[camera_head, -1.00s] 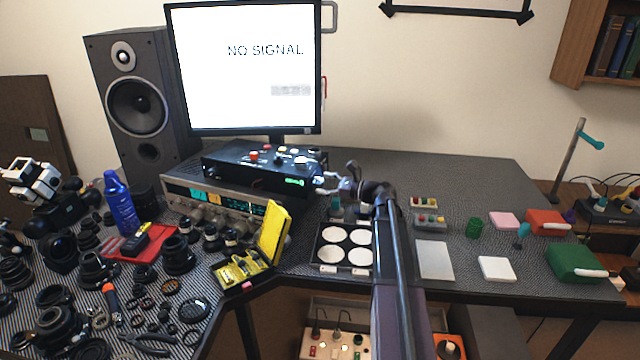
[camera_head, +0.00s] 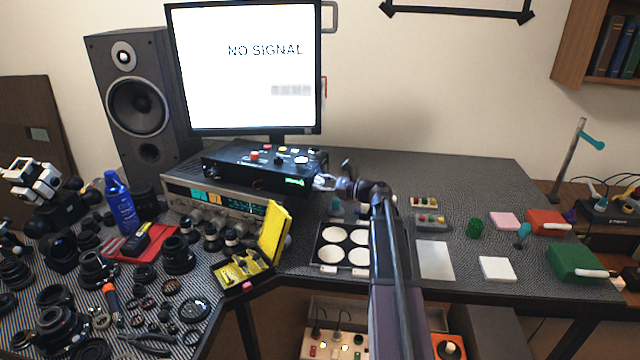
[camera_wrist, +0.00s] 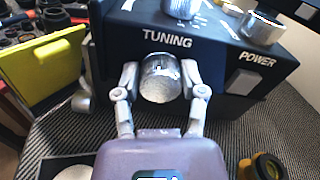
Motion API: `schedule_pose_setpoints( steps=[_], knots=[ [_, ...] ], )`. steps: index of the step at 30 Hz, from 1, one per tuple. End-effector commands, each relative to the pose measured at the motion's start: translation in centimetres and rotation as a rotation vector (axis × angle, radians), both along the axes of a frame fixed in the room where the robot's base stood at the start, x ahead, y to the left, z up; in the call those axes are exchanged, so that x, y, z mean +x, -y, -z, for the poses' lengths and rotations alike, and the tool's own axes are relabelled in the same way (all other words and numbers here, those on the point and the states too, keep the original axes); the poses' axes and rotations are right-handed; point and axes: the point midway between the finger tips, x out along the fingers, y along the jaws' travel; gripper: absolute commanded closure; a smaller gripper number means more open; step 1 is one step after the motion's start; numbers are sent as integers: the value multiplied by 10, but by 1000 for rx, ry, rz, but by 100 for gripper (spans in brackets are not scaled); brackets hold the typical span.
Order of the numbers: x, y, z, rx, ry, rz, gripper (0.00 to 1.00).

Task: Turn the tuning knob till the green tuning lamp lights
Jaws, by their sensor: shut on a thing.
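The tuning knob (camera_wrist: 161,78) is a silver cylinder below the word TUNING on the front of a black box (camera_wrist: 215,50). In the wrist view my gripper (camera_wrist: 160,86) has one finger on each side of the knob and is shut on it. In the head view my gripper (camera_head: 324,183) is at the right end of the black box (camera_head: 245,160), and the knob is hard to make out there. A small green lit patch (camera_head: 294,182) shows on the box front; I cannot tell whether it is the tuning lamp.
A monitor (camera_head: 245,65) reading NO SIGNAL stands behind the box. A silver receiver (camera_head: 180,190) sits below it. An open yellow case (camera_head: 273,235) stands close on the left. A tray with white discs (camera_head: 322,232) lies in front. Another silver knob (camera_wrist: 262,27) is near the POWER label.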

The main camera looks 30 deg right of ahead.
Motion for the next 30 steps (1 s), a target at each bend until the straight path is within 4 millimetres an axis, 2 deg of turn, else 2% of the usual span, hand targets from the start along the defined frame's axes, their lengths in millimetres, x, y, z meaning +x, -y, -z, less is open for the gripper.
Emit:
schedule_pose_setpoints(
  steps=[8,30],
  knots=[
    [1,2,0,-46,44,1,94],
    [0,2,1,-357,337,6,94]
  ],
)
